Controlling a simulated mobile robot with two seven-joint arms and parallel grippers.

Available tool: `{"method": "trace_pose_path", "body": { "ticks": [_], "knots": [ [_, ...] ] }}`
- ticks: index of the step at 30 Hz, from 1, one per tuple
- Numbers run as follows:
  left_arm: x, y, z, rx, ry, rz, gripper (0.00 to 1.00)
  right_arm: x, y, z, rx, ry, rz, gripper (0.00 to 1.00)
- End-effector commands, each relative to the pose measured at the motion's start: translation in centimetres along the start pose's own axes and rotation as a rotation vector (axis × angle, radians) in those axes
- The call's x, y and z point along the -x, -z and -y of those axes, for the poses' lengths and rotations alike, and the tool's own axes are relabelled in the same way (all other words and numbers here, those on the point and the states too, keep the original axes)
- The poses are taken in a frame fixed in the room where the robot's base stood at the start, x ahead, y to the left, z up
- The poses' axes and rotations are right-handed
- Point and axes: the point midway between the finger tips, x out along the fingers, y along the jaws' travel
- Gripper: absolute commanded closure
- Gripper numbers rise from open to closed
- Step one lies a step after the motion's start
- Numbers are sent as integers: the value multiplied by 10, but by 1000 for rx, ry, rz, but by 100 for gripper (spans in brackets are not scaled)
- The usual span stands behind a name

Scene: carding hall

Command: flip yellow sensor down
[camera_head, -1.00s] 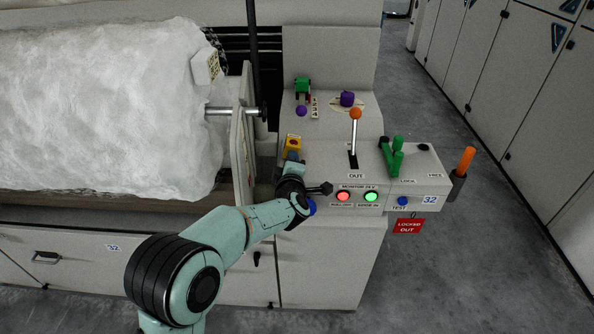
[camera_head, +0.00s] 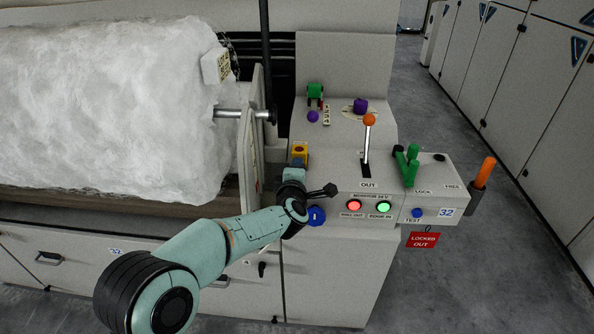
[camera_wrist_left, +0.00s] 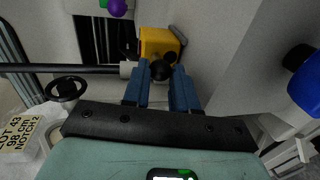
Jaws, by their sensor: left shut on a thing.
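The yellow sensor (camera_head: 299,150) is on the left side of the grey console, just beyond my left gripper. In the left wrist view the yellow sensor (camera_wrist_left: 158,43) is a yellow block with a round black knob (camera_wrist_left: 161,70) on its near side. My left gripper (camera_head: 297,166) reaches up to it from below. In the left wrist view its two blue fingers (camera_wrist_left: 160,78) stand on either side of the black knob and are shut on it. The fingers hide the sensor's lower part. My right gripper is not in view.
An orange-tipped lever (camera_head: 369,120), a purple knob (camera_head: 313,116) and a green handle (camera_head: 411,165) stand on the console (camera_head: 345,260). A blue knob (camera_head: 316,215) is just below my wrist. A shaft (camera_head: 245,114) and a white fibre roll (camera_head: 110,110) are on the left.

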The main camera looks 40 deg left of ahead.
Motion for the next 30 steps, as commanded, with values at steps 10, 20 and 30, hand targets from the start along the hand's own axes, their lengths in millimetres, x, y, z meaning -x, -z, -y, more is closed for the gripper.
{"method": "trace_pose_path", "body": {
  "ticks": [10,20,30],
  "knots": [
    [0,0,0,-1,1,0,47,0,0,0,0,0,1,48],
    [33,0,-2,1,1,3,47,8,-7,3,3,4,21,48],
    [107,0,-2,1,0,2,47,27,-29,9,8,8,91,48]
  ]
}}
